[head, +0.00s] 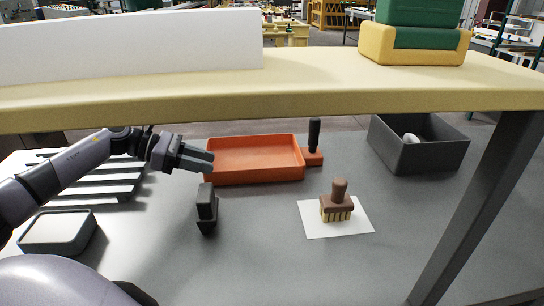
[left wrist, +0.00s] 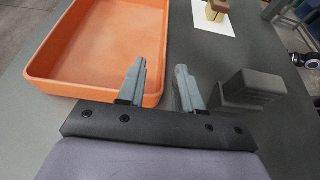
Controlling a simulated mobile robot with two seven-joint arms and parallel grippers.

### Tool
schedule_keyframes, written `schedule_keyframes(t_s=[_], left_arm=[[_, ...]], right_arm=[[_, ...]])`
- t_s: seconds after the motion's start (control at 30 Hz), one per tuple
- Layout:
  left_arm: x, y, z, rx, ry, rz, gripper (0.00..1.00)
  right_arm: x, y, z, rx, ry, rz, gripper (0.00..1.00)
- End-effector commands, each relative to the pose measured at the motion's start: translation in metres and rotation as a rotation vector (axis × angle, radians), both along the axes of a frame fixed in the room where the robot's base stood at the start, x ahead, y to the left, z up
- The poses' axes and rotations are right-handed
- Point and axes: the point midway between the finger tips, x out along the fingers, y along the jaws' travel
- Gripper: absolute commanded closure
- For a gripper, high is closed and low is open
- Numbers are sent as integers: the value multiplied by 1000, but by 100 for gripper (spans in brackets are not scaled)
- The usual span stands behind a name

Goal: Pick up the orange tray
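The orange tray (head: 254,160) lies flat on the grey table below the shelf, left of centre in the head view. It looks empty and fills the upper left of the left wrist view (left wrist: 100,42). My left gripper (head: 208,161) comes in from the left and is at the tray's left side. In the left wrist view its two fingers (left wrist: 160,82) are spread apart, with one finger beside the tray's near wall and the other outside it. Nothing is seen held between them. My right gripper is not in view.
A small black block (head: 207,208) stands close in front of the gripper. A dark-handled tool (head: 313,155) stands at the tray's right. A brush (head: 338,205) sits on white paper (head: 318,226). A grey bin (head: 420,158) is at right. The shelf (head: 300,88) hangs over the table.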

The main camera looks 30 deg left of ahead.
Motion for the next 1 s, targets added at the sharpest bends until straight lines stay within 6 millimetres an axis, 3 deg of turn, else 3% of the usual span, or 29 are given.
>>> schedule_keyframes(t_s=[0.5,0.87,0.97,1.0], left_arm=[[28,-45,-19,-2,-2,1,65],[32,-49,-23,0,0,1,65],[32,-49,-23,0,0,1,97],[32,-49,-23,0,0,1,100]], right_arm=[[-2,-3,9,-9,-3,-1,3],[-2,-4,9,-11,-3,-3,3],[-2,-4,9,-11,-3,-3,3],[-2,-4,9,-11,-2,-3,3]])
